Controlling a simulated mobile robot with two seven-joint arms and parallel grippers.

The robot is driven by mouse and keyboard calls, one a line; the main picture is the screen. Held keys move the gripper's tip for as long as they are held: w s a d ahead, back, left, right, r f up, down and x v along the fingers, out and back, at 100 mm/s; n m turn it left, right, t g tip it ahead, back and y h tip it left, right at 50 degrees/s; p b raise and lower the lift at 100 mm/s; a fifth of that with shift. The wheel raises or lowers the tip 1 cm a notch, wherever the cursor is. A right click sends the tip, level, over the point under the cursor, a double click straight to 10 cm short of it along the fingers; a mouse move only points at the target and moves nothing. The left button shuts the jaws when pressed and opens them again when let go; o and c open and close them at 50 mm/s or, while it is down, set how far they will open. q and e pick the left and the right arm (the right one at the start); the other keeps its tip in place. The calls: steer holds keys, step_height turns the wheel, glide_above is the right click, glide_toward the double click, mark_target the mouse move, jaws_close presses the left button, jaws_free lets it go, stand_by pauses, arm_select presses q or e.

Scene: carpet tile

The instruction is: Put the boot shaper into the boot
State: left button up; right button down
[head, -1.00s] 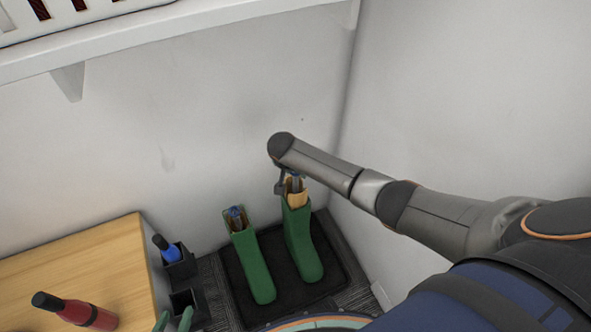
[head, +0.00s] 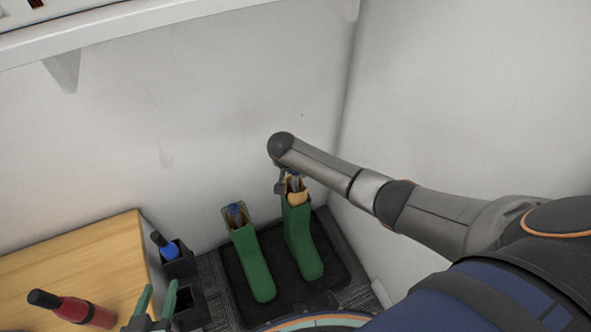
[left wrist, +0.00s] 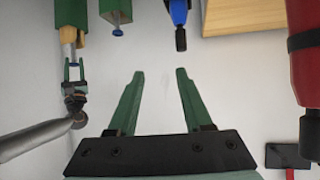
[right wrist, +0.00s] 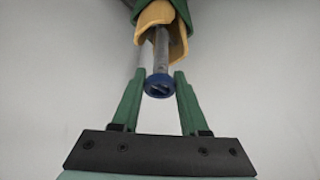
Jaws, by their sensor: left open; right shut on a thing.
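Two green boots stand upright side by side. In the head view, the right-hand boot (head: 303,245) has a wooden boot shaper (head: 298,197) partly in its top, with wood still showing above the rim. My right gripper (head: 289,182) is shut on the shaper's blue-ended metal rod; the blue end (right wrist: 158,85) sits between the fingertips in the right wrist view. The left-hand boot (head: 254,262) has another shaper inside, its blue knob (head: 235,211) showing at the opening. My left gripper (head: 159,286) is open and empty near the bottom left. The shapers' lower parts are hidden.
The boots stand on a black tray (head: 235,285) near the wall corner. A white shelf (head: 150,32) hangs above.

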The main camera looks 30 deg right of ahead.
mark_target(294, 182)
steer(key=shift+f+b, duration=0.4)
steer(key=shift+f, duration=0.45)
steer(key=shift+f+b, duration=0.7)
steer(key=shift+b, duration=0.1)
arm_select(q)
steer(key=shift+w+r+m+t+h, duration=0.45)
steer(key=shift+w+r+t, duration=0.9)
steer(key=shift+r, duration=2.1)
steer(key=shift+w+r+m+t+h, duration=0.45)
steer(key=shift+w+r+t, duration=0.9)
steer(key=shift+r, duration=2.05)
arm_select(e)
steer(key=shift+f, duration=0.2)
steer(key=shift+f+b, duration=0.8)
steer(key=shift+f, duration=0.05)
steer(key=shift+f+b, duration=0.5)
steer(key=shift+f, duration=0.25)
arm_select(q)
steer(key=s+r+m+t+h, duration=0.2)
steer(key=r+h, duration=0.1)
steer(key=r, duration=0.3)
steer(key=s+d+r+m+t+h, duration=0.1)
steer(key=s+r+m+t+h, duration=0.1)
steer(key=r, duration=0.5)
steer(key=shift+s+d+r+m+t+h, duration=0.15)
steer(key=shift+s+r+m+t+h, duration=0.1)
steer(key=shift+s+m+t+h, duration=0.25)
steer(key=shift+w, duration=0.15)
